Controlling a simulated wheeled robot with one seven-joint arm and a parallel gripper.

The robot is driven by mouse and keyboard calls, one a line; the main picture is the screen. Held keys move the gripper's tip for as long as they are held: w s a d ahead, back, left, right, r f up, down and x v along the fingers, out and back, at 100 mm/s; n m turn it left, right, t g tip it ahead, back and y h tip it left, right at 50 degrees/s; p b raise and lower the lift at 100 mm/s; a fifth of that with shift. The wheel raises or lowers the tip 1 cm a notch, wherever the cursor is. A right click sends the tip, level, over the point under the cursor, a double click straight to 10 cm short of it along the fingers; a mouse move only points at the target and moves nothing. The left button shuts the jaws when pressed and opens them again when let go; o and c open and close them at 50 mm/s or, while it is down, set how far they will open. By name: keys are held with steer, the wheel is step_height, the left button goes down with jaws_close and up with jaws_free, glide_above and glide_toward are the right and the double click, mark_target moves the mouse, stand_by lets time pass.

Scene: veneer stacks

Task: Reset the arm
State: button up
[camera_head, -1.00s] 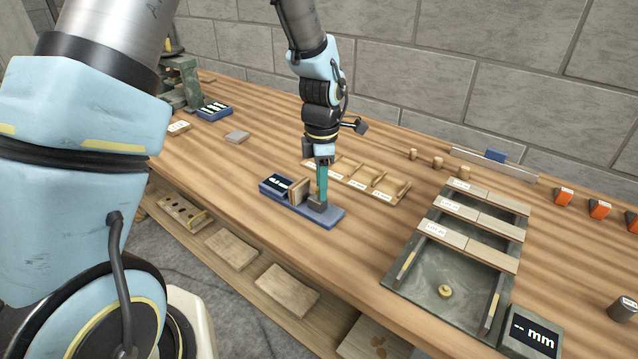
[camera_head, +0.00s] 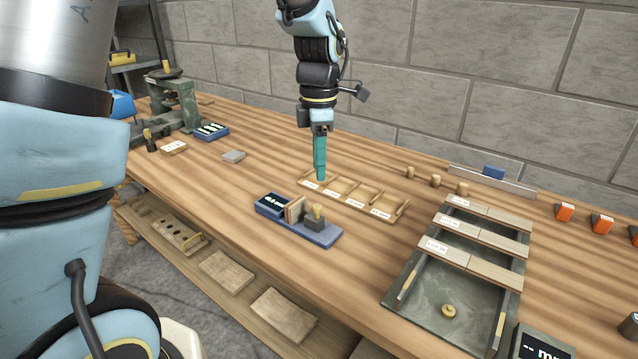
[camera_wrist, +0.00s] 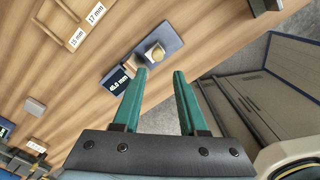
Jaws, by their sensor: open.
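My gripper (camera_head: 320,178) hangs above the workbench in the head view, fingers pointing down, in front of the wooden slotted tray. In the wrist view its two teal fingers (camera_wrist: 162,76) are apart with nothing held between them. Below it sits a blue gauge with a dark base (camera_head: 322,236), a grey block with a brass knob (camera_head: 316,220), upright wooden pieces (camera_head: 295,208) and a display (camera_head: 272,203). The gauge also shows in the wrist view, where its display (camera_wrist: 120,80) appears to read 45.0 mm.
The slotted tray (camera_head: 398,213) lies behind the gauge. A green tray with wooden bars (camera_head: 400,290) is to the right. Wooden pegs (camera_head: 435,181) and orange blocks (camera_head: 565,211) stand farther back. A stone wall (camera_head: 420,65) bounds the bench. A lower shelf holds boards (camera_head: 284,314).

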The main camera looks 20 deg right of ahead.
steer(key=shift+r, duration=0.4)
steer(key=w+a+f+m, duration=0.1)
steer(key=w+a+m, duration=0.15)
steer(key=a, duration=0.55)
steer(key=w+a+m, duration=0.1)
steer(key=a+m, duration=0.3)
steer(key=a, duration=0.3)
steer(key=s+a+f+m, duration=0.1)
steer(key=a+m, duration=0.3)
steer(key=a, duration=0.4)
steer(key=s+a+f+m+t, duration=0.1)
steer(key=s+a+m, duration=0.2)
steer(key=a+m, duration=0.2)
steer(key=a, duration=0.3)
steer(key=shift+s+a+t, duration=0.3)
steer(key=shift+s+a, duration=0.05)
